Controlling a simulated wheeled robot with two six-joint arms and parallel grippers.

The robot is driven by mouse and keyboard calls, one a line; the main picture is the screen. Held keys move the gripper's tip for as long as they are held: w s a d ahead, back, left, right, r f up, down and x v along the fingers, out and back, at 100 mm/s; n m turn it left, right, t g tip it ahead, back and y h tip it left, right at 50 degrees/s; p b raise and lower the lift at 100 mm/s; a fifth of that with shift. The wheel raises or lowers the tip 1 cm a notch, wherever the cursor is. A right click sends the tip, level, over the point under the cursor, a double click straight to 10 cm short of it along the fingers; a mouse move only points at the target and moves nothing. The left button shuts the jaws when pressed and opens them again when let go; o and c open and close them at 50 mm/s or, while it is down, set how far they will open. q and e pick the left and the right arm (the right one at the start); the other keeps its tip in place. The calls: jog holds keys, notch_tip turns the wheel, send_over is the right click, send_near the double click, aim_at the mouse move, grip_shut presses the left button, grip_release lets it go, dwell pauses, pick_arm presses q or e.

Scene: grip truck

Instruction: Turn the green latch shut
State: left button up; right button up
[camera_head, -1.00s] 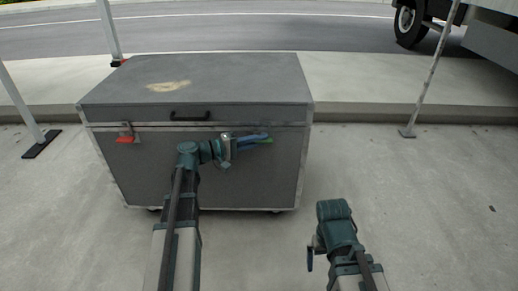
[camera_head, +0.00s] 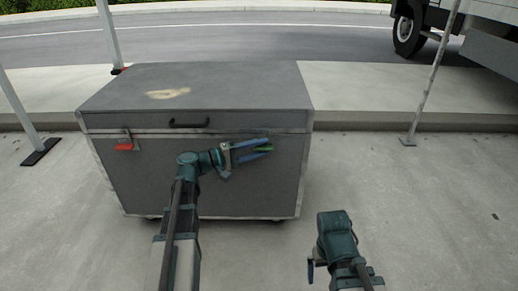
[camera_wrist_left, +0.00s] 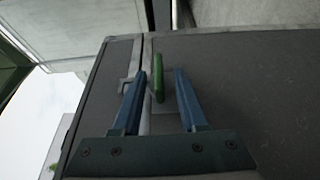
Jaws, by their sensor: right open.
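The green latch (camera_head: 264,149) is on the front of the grey case, towards its right end. It lies roughly sideways, along the lid seam. In the left wrist view the green latch (camera_wrist_left: 159,80) stands between the two blue fingers of my left gripper (camera_wrist_left: 159,72), with a gap on each side. In the head view my left gripper (camera_head: 262,147) is open around the latch. My right gripper (camera_head: 312,270) hangs low at the front, largely hidden by its arm; its fingers barely show.
The grey case (camera_head: 240,190) has a closed lid, a black handle (camera_head: 189,123) and a red latch (camera_head: 125,145) at its left. White posts stand on both sides, with a truck (camera_head: 420,25) at the back right. The pavement right of the case is clear.

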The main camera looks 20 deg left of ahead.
pick_arm(q)
jog(key=v, duration=1.4)
jog(key=shift+d+r, duration=0.15)
